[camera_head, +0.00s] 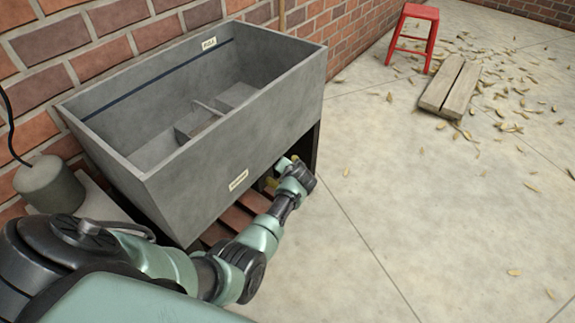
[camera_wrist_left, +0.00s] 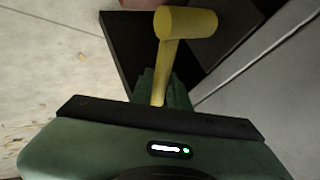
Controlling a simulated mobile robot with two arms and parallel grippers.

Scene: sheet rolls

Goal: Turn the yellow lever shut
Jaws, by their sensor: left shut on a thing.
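The yellow lever (camera_wrist_left: 187,23) shows in the left wrist view, with a thick round hub at the top and a thin handle running down toward my gripper. My left gripper (camera_wrist_left: 164,82) is shut on the lower part of the handle. In the head view my left gripper (camera_head: 284,163) is low at the front right corner of the grey trough, and a little yellow of the lever (camera_head: 270,183) shows beside it. Most of the lever is hidden there by my arm and the trough. My right gripper is not in view.
The grey trough (camera_head: 240,145) stands against a brick wall on dark legs, with wooden slats (camera_head: 236,219) beneath. A grey cylinder (camera_head: 49,184) stands at its left. A red stool (camera_head: 414,35) and wooden planks (camera_head: 452,88) are farther off. The concrete floor at right is mostly clear, with scattered leaves.

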